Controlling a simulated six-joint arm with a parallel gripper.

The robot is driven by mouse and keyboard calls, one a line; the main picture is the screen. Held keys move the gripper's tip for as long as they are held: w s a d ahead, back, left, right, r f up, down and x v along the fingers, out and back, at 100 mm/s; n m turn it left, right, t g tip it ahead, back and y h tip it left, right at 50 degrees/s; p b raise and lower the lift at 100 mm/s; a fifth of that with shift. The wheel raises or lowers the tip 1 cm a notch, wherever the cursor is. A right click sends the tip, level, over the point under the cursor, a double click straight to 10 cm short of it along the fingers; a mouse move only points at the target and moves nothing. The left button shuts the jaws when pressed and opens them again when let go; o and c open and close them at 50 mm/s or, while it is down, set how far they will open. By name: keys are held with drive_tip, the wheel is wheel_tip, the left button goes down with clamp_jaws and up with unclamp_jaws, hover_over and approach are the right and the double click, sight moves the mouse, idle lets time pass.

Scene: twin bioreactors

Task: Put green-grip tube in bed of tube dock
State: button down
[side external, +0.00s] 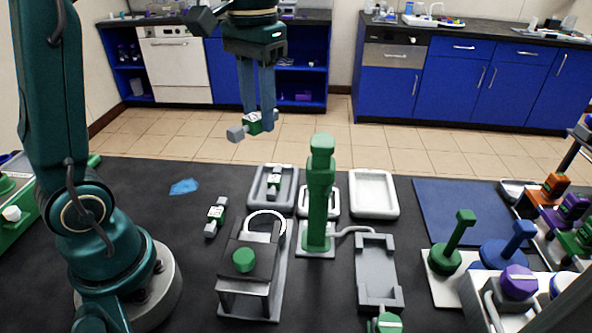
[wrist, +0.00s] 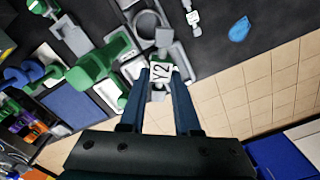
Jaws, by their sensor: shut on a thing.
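My gripper (side external: 258,116) is shut on the green-grip tube (side external: 237,133), gripping its middle high above the bench. The tube lies roughly level, with a grey end sticking out and a white tag on its green grip. In the wrist view, the tube's tag (wrist: 161,70) reads like "Y2" between my fingertips (wrist: 159,76). A grey dock (side external: 374,262) with an open bed, apparently the tube dock, stands on the black bench right of the green tower. Its bed looks empty. It seems to show in the wrist view too (wrist: 71,35).
A tall green tower (side external: 320,195) stands mid-bench, beside a grey stand with a green knob (side external: 244,260). A similar tube (side external: 215,217) lies on the bench; another (side external: 274,182) sits in a grey tray. A white tray (side external: 374,195) looks empty. Green and blue handled parts stand at right.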

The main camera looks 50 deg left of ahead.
drive_tip(key=d+r+m, duration=0.2)
drive_tip(key=d+r, duration=0.1)
drive_tip(key=d, duration=0.5)
drive_tip(key=n, duration=0.9)
hover_over(375, 265)
wheel_tip(375, 265, down, 12)
wheel_tip(375, 265, down, 10)
drive_tip(key=shift+r, duration=0.1)
drive_tip(key=shift+f, duration=0.25)
drive_tip(key=c, duration=0.6)
unclamp_jaws()
drive_tip(key=shift+r, duration=0.1)
